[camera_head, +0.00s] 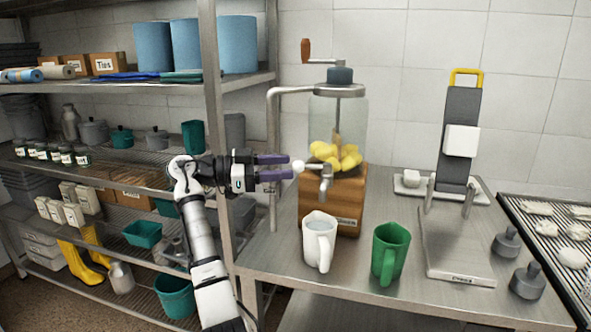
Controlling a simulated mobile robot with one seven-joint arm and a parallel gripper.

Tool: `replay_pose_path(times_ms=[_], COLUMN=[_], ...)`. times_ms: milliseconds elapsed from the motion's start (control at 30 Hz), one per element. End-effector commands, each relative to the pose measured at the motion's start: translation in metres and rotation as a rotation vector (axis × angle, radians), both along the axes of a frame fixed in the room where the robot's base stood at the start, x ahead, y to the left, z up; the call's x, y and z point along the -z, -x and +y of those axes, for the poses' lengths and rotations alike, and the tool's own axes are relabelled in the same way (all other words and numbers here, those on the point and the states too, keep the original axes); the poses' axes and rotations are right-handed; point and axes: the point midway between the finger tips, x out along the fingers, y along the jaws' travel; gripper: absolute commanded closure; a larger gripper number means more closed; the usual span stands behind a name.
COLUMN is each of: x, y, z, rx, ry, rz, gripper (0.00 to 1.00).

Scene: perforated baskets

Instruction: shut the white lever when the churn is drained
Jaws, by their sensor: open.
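The churn (347,196) has a clear jar on a wooden base, with yellow lumps low in the jar. I see no clear liquid level around the lumps. A metal tap (326,182) sticks out at its front. The white lever (298,166) has a round knob and points sideways to the left from the tap. My gripper (289,167) is open, with purple fingers one above the other. Its fingertips are at the knob's left side; whether they touch it I cannot tell. A white jug (314,245) with pale liquid inside stands below the tap.
A green jug (388,254) stands to the right of the white jug. A scale (450,245) and dark weights (527,281) are further right. A metal shelf post (216,130) rises behind my arm. The table's front left corner is clear.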

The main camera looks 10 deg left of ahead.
Motion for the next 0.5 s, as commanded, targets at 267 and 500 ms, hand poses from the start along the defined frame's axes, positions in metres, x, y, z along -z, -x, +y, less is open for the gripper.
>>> replay_pose_path(times_ms=[267,500], x=[0.0,0.001], y=[0.017,0.025], z=[0.061,0.086], rx=[-0.002,0.001], ry=[0.0,-0.001], rz=[0.0,0.001], gripper=[0.54,0.54])
